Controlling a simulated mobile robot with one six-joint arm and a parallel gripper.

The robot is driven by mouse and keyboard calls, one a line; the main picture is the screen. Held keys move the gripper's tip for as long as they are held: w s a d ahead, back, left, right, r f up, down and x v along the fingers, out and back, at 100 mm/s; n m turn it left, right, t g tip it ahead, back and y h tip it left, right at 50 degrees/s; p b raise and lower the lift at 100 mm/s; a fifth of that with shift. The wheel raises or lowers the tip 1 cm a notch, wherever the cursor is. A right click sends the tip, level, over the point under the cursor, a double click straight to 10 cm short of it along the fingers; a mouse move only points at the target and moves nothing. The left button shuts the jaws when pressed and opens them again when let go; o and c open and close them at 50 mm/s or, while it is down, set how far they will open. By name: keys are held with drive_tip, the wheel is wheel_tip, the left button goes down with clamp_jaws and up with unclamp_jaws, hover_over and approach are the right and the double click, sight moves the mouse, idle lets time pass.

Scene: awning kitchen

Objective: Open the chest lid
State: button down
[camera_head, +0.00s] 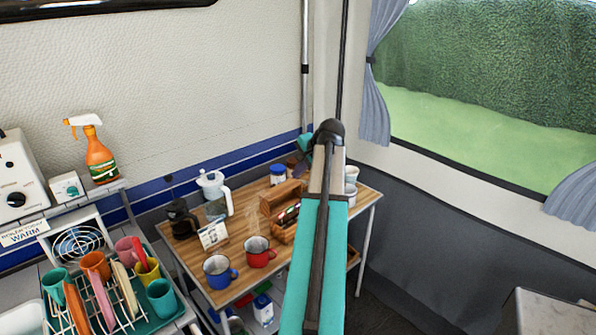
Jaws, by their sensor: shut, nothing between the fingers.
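A small wooden chest (284,232) stands on the wooden table, with packets showing in it. A raised wooden panel (279,196) behind the packets looks like its lid standing open, but my arm covers the chest's right side and I cannot be sure how far the lid is raised. My teal and beige arm reaches up through the middle of the view. My gripper's fingers are not visible. A small teal and dark piece beside the arm's dark top end may be part of my arm.
The table (196,264) also holds a red mug (258,254), a blue mug (219,273), a dark coffee pot (181,221), a white and clear jug (214,193) and a small card (212,235). A loaded dish rack (128,327) stands at left. Wall and window lie behind.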

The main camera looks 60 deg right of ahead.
drive_tip(key=p, duration=0.2)
approach(284, 191)
drive_tip(key=w+f, duration=0.1)
drive_tip(key=w, duration=0.1)
drive_tip(key=shift+w+d+f+p, duration=0.3)
drive_tip(key=shift+w+d+f, duration=0.1)
drive_tip(key=shift+w, duration=0.2)
drive_tip(key=shift+w+d+f+p, duration=0.25)
drive_tip(key=shift+w+d, duration=0.1)
drive_tip(key=shift+w, duration=0.25)
drive_tip(key=shift+w+d+f+p, duration=0.3)
drive_tip(key=shift+w+d+f, duration=0.1)
drive_tip(key=shift+w, duration=0.15)
drive_tip(key=shift+s+d+r, duration=0.1)
drive_tip(key=shift+d, duration=0.05)
